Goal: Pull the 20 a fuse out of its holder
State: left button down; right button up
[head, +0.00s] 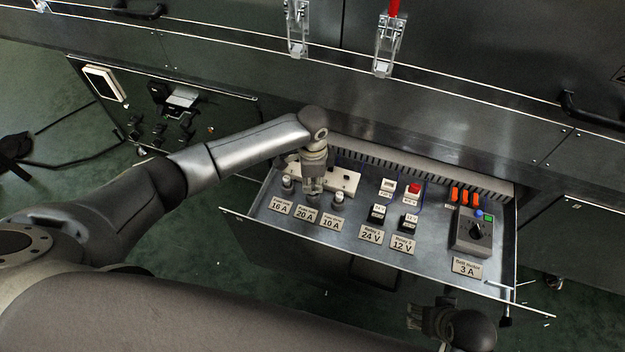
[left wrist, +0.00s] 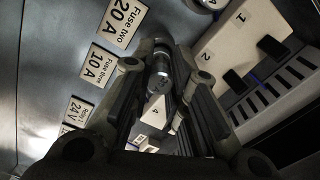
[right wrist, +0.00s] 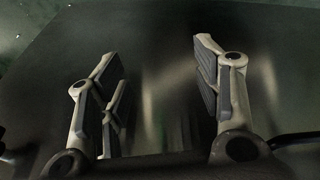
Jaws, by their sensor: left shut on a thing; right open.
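My left gripper (head: 313,188) comes down over the middle spot of the fuse row, behind the 20 A label (head: 306,216). In the left wrist view its fingers are closed around a small grey cylinder, the 20 A fuse (left wrist: 159,78). The fingers mostly hide this fuse and its holder in the head view, and I cannot tell whether it is still seated. The 16 A fuse (head: 287,183) stands to its left and the 10 A fuse (head: 338,199) to its right. My right gripper (head: 416,317) is open and empty, low in front of the drawer; its spread fingers show in the right wrist view (right wrist: 160,90).
The open drawer (head: 290,232) also holds a white numbered block (head: 345,178) behind the fuses, relays (head: 377,213), a red button (head: 414,188) and a dial box (head: 472,234). Its raised front edge faces me. The dryer's dark wall rises behind.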

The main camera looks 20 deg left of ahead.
pick_arm(q)
jog(key=shift+r, duration=0.2)
jog(key=shift+r+p, duration=0.25)
jog(key=shift+p, duration=0.2)
jog(key=shift+r, duration=0.1)
pick_arm(e)
jog(key=shift+s+d+f, duration=0.1)
jog(key=shift+s+f, duration=0.1)
jog(key=shift+f, duration=1)
jog(key=shift+s+f, duration=0.15)
jog(key=shift+f, duration=1.05)
pick_arm(q)
jog(key=shift+r, duration=0.1)
pick_arm(e)
jog(key=shift+w+r, duration=0.1)
jog(key=shift+r, duration=0.05)
